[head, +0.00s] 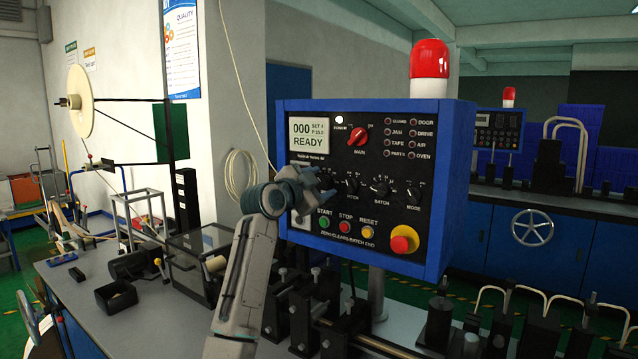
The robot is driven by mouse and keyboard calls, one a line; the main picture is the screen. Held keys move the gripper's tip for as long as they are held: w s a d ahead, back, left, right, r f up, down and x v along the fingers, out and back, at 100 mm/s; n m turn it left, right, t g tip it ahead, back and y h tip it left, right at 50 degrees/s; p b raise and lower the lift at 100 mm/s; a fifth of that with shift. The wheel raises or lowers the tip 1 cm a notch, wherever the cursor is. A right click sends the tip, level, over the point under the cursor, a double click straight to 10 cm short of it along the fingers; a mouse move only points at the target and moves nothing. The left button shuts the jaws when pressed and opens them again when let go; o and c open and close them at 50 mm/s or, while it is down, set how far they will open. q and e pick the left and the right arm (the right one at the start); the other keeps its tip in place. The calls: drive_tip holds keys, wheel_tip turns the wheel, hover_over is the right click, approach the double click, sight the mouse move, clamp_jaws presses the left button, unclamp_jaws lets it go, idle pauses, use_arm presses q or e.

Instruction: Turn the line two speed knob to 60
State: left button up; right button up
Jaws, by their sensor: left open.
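A blue-framed control panel (375,262) stands in the middle of the head view. Its lower row of black knobs shows a pitch knob (351,186), a batch knob (381,189) and a mode knob (412,194). My left gripper (321,182) is at the left end of this row, in front of the panel, and is open. It covers the place left of the pitch knob, so a speed knob and its setting there are hidden. I cannot tell whether the fingers touch anything. No line number is readable on the panel. My right gripper is not in view.
The panel's display (309,137) reads 000 and READY. A red main switch (357,136), start button (324,222), stop button (345,227), reset button (368,232) and red emergency button (403,239) are close by. A second panel (498,130) stands behind, right.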

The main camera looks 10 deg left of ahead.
use_arm(q)
drive_tip(key=c, duration=1)
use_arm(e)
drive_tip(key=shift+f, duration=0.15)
use_arm(q)
drive_tip(key=shift+f+m+b, duration=0.15)
drive_tip(key=shift+m+b, duration=0.3)
drive_tip(key=shift+m, duration=0.05)
drive_tip(key=shift+m+b, duration=0.55)
drive_tip(key=shift+m, duration=0.05)
drive_tip(key=shift+m+b, duration=0.75)
drive_tip(key=shift+m, duration=0.45)
drive_tip(key=shift+m+b, duration=0.3)
drive_tip(key=shift+m, duration=0.3)
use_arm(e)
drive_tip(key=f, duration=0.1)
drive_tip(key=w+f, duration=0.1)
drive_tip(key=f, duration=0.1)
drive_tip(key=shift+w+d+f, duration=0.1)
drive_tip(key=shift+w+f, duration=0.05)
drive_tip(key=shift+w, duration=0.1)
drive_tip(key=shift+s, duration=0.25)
use_arm(q)
drive_tip(key=o, duration=1)
